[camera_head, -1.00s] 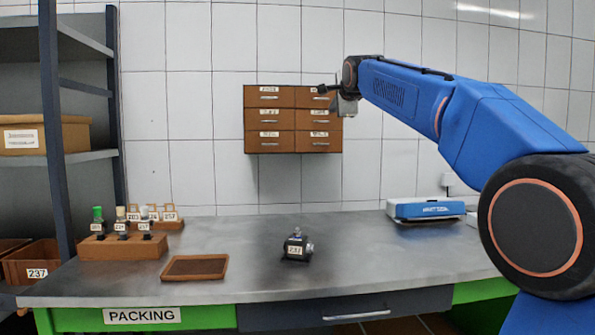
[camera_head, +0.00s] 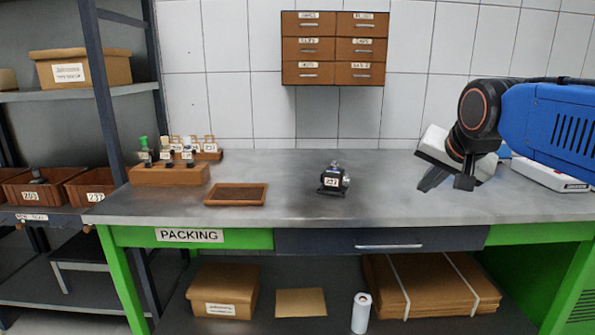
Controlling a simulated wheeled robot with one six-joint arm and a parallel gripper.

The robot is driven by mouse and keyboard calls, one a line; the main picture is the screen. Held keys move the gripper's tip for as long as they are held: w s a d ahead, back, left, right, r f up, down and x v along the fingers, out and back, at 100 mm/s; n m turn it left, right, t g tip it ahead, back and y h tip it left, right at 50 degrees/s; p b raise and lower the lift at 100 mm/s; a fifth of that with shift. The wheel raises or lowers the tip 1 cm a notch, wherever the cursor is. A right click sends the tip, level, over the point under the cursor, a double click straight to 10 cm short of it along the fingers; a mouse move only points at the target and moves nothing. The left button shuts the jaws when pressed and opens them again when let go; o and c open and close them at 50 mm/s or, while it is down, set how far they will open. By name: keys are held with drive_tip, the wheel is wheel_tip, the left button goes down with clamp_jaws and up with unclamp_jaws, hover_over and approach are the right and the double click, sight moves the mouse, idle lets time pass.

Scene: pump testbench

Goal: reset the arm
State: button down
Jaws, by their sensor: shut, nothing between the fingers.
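My blue arm (camera_head: 548,118) comes in from the right edge, bent back with its wrist close to its upper links. My gripper (camera_head: 445,180) hangs over the right part of the grey bench top (camera_head: 400,205), pointing down and a little left. It is shut and empty. It is well to the right of the small black pump (camera_head: 333,179) labelled 237, and apart from it.
A shallow brown tray (camera_head: 236,195) and a wooden rack (camera_head: 168,174) of bottles stand on the bench's left. A blue and white device (camera_head: 550,177) is partly behind my arm. Brown drawers (camera_head: 333,48) hang on the wall. A shelf (camera_head: 118,93) stands left.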

drive_tip(key=s+f+n+g, duration=0.3)
drive_tip(key=s+f+n, duration=0.3)
drive_tip(key=s+f, duration=1.5)
wheel_tip(320, 180, down, 2)
drive_tip(key=shift+s+d+f+g, duration=0.1)
drive_tip(key=shift+s+d+g, duration=0.2)
drive_tip(key=shift+g, duration=0.1)
